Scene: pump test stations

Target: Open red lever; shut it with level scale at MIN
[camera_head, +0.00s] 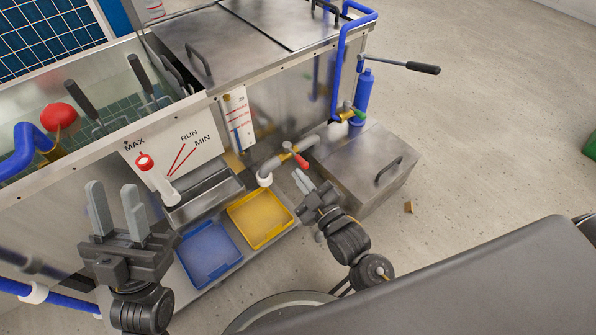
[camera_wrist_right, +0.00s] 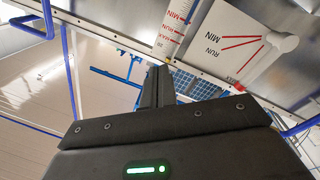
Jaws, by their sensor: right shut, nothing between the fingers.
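The red lever (camera_head: 302,161) sits on a brass valve (camera_head: 288,148) in a grey pipe at the front of the metal tank. The level scale (camera_head: 238,118) is a white strip with red marks and a blue column on the tank front; its exact reading is too small to tell. It also shows upside down in the right wrist view (camera_wrist_right: 178,25), with MIN, RUN and MAX marks. My right gripper (camera_head: 302,180) is shut and empty, just below and in front of the red lever. The lever is not visible in the wrist view. My left gripper (camera_head: 117,208) is open and empty.
A yellow tray (camera_head: 284,232) and a blue tray (camera_head: 205,275) lie below the pipe. A MAX/RUN/MIN panel (camera_head: 205,150) with a red-topped white float arm (camera_head: 158,180) is left of the scale. A metal box (camera_head: 345,175) stands right; a black-handled lever (camera_head: 420,68) juts out.

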